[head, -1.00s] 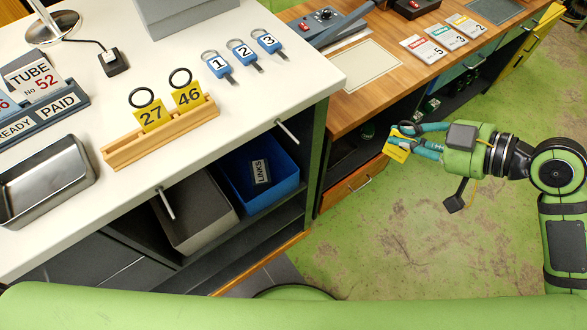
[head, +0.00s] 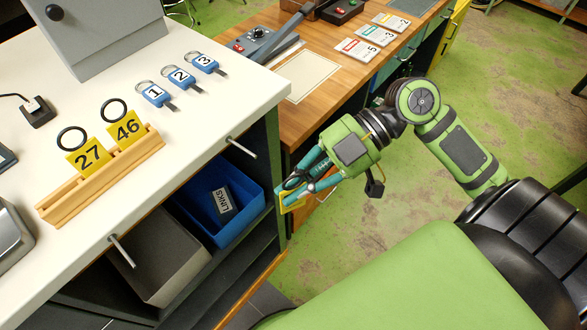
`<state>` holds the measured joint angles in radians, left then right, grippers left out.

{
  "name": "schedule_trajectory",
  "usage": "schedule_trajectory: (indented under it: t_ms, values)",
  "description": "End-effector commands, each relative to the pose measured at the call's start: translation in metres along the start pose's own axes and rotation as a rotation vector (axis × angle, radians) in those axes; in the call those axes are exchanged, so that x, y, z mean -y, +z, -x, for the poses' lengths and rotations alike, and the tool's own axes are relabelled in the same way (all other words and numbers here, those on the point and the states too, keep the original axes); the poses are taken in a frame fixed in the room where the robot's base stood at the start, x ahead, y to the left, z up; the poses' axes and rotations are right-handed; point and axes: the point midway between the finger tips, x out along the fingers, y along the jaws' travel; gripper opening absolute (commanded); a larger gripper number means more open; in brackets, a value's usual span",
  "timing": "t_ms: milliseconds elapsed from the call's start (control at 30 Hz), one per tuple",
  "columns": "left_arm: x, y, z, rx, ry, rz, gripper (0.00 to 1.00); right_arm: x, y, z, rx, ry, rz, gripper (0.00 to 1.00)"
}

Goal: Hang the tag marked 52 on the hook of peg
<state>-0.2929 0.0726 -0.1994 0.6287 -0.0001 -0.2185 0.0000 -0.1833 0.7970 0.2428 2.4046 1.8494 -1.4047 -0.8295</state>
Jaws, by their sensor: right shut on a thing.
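My right gripper (head: 297,189) is shut on a yellow tag (head: 288,206), which is mostly hidden by the fingers; its number cannot be read. It is held in front of the white counter's right end, beside the blue bin and apart from the pegs. One metal peg (head: 242,148) sticks out of the counter front near its right corner. A second peg (head: 122,251) sticks out farther left. Yellow tags 27 (head: 88,157) and 46 (head: 127,130), with black rings, stand in a wooden rack (head: 103,180) on the counter. My left gripper is out of view.
A blue bin (head: 250,212) with a LINKS label and a grey bin (head: 152,285) sit on the shelf below the counter. Blue key tags (head: 181,78) lie on top. A wooden bench (head: 283,115) adjoins at the back right. Green floor is clear at right.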

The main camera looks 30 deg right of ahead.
Motion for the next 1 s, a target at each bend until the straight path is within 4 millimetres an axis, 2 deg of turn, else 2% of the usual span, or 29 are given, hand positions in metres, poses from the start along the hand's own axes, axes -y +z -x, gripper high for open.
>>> schedule_trajectory:
  t_ms: [167, 433, 1000]
  values:
    - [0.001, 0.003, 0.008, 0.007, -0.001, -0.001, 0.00, -0.001, -0.004, 0.001, 0.001, -0.019, 0.033, 0.00]
    - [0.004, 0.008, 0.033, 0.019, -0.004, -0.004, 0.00, -0.006, -0.006, 0.001, -0.012, -0.091, 0.209, 0.00]
    - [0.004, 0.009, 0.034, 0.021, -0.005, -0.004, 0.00, -0.025, -0.005, -0.008, -0.019, -0.097, 0.253, 0.00]
